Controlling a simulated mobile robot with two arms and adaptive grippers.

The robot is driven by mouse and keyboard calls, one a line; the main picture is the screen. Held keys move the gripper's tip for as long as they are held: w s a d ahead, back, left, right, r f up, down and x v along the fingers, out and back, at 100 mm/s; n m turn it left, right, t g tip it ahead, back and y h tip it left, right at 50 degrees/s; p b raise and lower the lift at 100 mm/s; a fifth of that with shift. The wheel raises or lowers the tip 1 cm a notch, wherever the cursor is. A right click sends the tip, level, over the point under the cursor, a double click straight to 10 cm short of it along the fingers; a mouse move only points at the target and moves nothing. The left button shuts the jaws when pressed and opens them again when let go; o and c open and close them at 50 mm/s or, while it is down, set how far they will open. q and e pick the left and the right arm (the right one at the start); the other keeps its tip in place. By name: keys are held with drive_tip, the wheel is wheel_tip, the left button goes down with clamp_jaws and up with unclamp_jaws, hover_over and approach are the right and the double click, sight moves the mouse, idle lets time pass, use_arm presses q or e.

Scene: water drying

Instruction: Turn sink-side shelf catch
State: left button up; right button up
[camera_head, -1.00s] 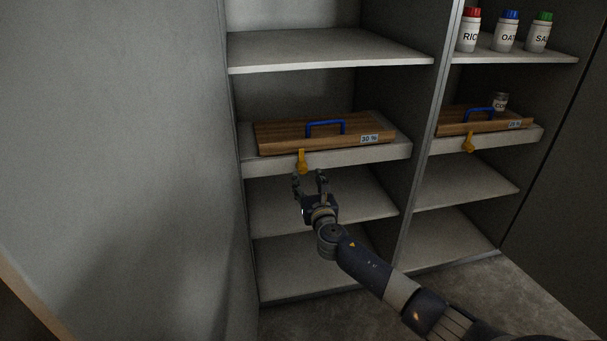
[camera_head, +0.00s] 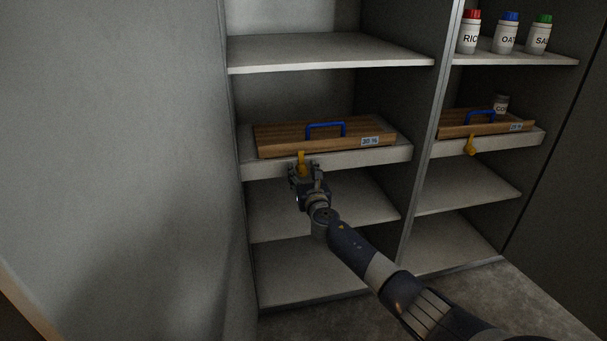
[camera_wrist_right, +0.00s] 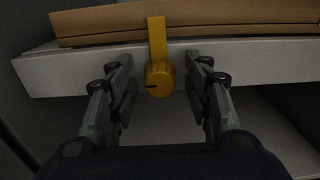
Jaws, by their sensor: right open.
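A yellow catch (camera_head: 301,160) sits on the front edge of the left bay's middle shelf (camera_head: 395,156), its arm pointing up against the front of a wooden board. In the right wrist view the catch (camera_wrist_right: 159,75) shows a round knob with a dark mark, the arm upright above it. My right gripper (camera_head: 304,168) is open at the shelf edge. In the wrist view its fingers (camera_wrist_right: 160,90) stand either side of the knob, with gaps on both sides. A second yellow catch (camera_head: 470,146) is on the right bay's shelf. My left gripper is not in view.
The wooden board (camera_head: 275,137) has a blue handle (camera_head: 326,126) and a percentage label. A similar board (camera_head: 455,125) and a small jar (camera_head: 500,103) are in the right bay. Labelled jars (camera_head: 506,35) stand above. A grey panel (camera_head: 110,150) fills the left. Lower shelves (camera_head: 365,205) are empty.

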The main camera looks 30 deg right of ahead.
drive_tip(key=c, duration=1.1)
